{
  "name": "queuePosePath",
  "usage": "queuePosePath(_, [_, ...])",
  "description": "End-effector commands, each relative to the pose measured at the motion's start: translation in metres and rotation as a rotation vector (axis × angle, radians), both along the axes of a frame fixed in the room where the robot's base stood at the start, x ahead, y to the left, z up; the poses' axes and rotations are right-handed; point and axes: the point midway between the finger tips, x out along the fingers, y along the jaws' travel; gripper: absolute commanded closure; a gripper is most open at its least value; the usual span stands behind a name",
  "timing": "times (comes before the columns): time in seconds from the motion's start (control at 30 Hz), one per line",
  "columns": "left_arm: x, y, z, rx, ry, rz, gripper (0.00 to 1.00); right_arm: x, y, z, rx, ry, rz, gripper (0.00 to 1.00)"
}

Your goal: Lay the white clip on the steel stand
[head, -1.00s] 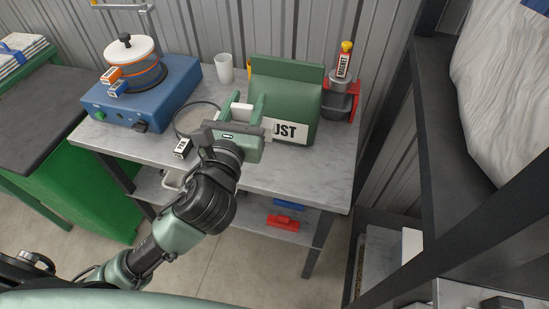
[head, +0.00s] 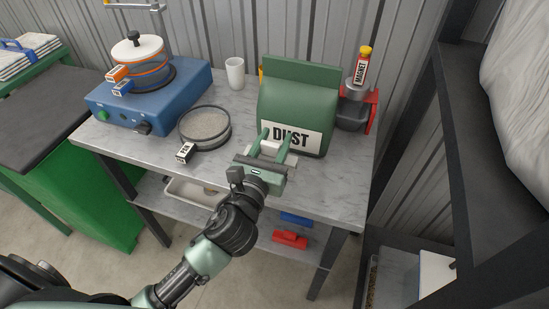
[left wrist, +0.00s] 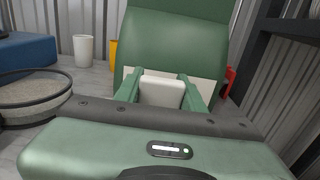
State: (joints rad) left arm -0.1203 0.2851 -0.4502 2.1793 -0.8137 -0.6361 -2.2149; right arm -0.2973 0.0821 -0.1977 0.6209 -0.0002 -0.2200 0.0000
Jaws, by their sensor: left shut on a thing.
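The white clip (head: 268,147) shows as a plain white block between the fingers of my left gripper (head: 277,138), which is shut on it. In the left wrist view the white clip (left wrist: 161,92) sits between the two green fingers (left wrist: 160,82). The stand with the mottled grey top (head: 335,190), apparently the steel stand, is below the gripper. The gripper is over its front part, before the green DUST bag (head: 300,90). I cannot tell whether the clip touches the top. My right gripper is not in view.
Left on the top are a round sieve (head: 205,127) with a black tag, a blue machine (head: 150,100) and a white cup (head: 235,73). Red (head: 290,238) and blue clips (head: 296,218) lie on the lower shelf. The front right top is clear.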

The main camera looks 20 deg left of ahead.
Motion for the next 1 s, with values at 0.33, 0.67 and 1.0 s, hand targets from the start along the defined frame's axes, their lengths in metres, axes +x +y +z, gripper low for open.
queuePosePath(0.33, [0.0,0.0,-0.045,-0.001,0.003,0.002,1.0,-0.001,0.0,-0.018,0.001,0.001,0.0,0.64])
queuePosePath(0.67, [0.0,0.0,-0.046,0.0,0.0,0.0,1.0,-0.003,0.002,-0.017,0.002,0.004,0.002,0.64])
queuePosePath(1.0, [0.0,0.0,-0.049,0.0,0.001,0.0,0.39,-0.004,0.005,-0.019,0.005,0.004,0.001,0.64])
